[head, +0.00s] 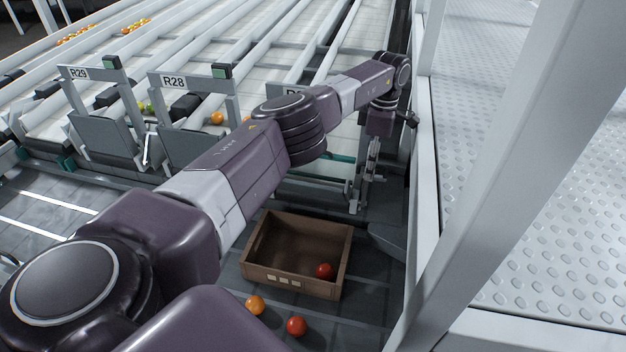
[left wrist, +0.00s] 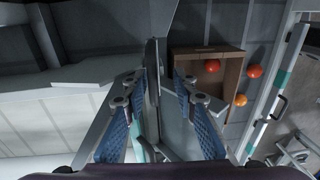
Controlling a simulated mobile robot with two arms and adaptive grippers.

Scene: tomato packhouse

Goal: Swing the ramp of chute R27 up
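Chute R27 stands behind my left arm; only part of its sign (head: 292,92) shows, and the arm hides much of its front. My left gripper (head: 362,188) points down at the chute's front right corner, beside the white frame. In the left wrist view, its two blue-padded fingers (left wrist: 155,92) are spread apart. A thin grey plate (left wrist: 152,75), seen nearly edge-on, stands between them, with gaps visible on both sides. I cannot tell for sure whether this plate is the ramp, or at what angle the ramp stands. My right gripper is in neither view.
A brown crate (head: 262,272) with a red tomato (head: 323,270) stands on the floor below the chute. An orange (head: 255,304) and a red tomato (head: 297,326) lie in front. Chutes R28 (head: 174,82) and R29 (head: 80,73) are left; a white post (head: 500,170) stands right.

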